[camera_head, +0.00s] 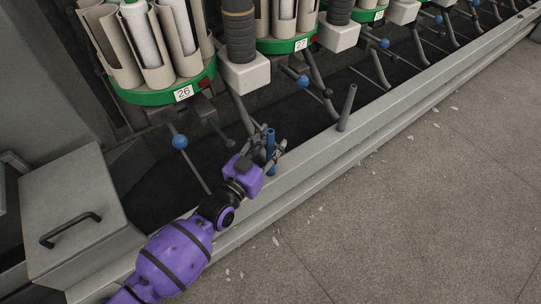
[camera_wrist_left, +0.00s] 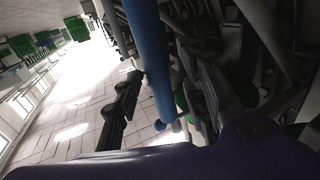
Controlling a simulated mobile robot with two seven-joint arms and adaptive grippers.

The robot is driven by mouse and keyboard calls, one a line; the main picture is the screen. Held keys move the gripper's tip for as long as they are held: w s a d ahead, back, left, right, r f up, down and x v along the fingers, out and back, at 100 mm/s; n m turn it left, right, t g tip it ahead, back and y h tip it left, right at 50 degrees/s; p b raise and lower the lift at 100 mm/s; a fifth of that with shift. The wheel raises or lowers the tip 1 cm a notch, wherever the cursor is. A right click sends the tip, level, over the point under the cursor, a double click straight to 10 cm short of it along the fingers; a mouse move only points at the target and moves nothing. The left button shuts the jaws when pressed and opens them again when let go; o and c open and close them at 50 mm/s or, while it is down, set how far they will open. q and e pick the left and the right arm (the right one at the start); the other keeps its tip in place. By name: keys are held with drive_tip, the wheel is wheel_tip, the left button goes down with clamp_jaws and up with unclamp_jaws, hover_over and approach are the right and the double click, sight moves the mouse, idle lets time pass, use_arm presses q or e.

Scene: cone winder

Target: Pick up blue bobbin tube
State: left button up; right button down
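The blue bobbin tube (camera_head: 270,140) stands roughly upright at the machine's front rail in the head view. It also shows large and slanted in the left wrist view (camera_wrist_left: 150,50). My left gripper (camera_head: 275,149) is at the tube, with its fingers on either side of it. In the left wrist view a dark finger (camera_wrist_left: 121,108) lies left of the tube with a gap of floor between them, so the gripper looks open around the tube. The other finger is hard to make out against the dark machine. My right gripper is not in view.
A grey tube (camera_head: 347,108) stands on the front rail (camera_head: 400,107) farther right. Levers with blue balls (camera_head: 180,142) and the green round magazine marked 26 (camera_head: 160,97) are behind the gripper. A grey box with a handle (camera_head: 75,215) is at left. The floor (camera_head: 400,210) in front is open.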

use_arm(q)
drive_tip(key=shift+w, duration=0.1)
clamp_jaws()
idle(0.3)
